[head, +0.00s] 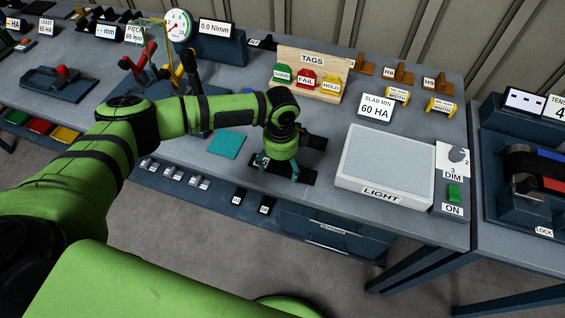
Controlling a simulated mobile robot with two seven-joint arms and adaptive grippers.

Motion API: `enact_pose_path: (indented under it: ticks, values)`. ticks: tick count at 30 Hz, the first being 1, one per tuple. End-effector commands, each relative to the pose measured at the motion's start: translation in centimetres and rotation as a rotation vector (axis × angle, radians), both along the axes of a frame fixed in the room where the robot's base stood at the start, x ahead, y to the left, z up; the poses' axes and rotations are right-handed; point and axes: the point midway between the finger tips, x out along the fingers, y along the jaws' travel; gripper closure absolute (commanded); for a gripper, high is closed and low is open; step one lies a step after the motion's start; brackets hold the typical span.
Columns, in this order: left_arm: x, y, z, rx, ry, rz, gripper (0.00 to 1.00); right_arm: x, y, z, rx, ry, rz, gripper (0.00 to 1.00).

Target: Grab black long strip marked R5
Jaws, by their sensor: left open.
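My left gripper (279,169) points down over the front part of the bench, left of the light box. Its teal fingertips are apart, just above or around a dark flat strip (306,179) on the bench top. The gripper hides much of this strip, and I can read no R5 mark on it. Another dark piece (317,142) shows behind the wrist. Small brown holders stand at the back; the label on one (434,83) looks like R5, but is too small to be sure. My right gripper is not in view.
The light box (388,165) lies right of the gripper. A wooden tags board (312,62) stands behind it, with a slab sign (376,107) and yellow pieces to the right. A teal square (226,145) lies left. Drawers (330,235) are below the bench edge.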

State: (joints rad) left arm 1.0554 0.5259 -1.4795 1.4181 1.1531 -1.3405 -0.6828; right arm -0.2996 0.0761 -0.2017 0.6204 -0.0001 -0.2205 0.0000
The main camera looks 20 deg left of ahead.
Motion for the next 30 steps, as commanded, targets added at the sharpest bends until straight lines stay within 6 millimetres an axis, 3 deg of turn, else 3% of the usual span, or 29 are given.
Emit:
enact_pose_path:
  ticks: [9,10,12,15,30]
  values:
    - [0.0,-0.02,-0.98,0.0,-0.002,-0.002,0.1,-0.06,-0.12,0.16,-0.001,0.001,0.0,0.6]
    - [0.0,-0.02,-0.98,0.0,-0.002,-0.002,0.14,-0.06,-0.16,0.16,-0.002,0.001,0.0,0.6]
    - [-0.01,-0.02,-0.97,0.0,-0.002,-0.001,0.42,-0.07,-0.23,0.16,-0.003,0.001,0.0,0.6]
    - [-0.02,-0.01,-0.97,0.0,-0.001,-0.001,0.75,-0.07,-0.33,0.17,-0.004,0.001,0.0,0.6]
    - [0.02,-0.07,-0.24,-0.002,-0.002,-0.001,0.76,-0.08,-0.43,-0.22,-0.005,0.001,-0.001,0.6]
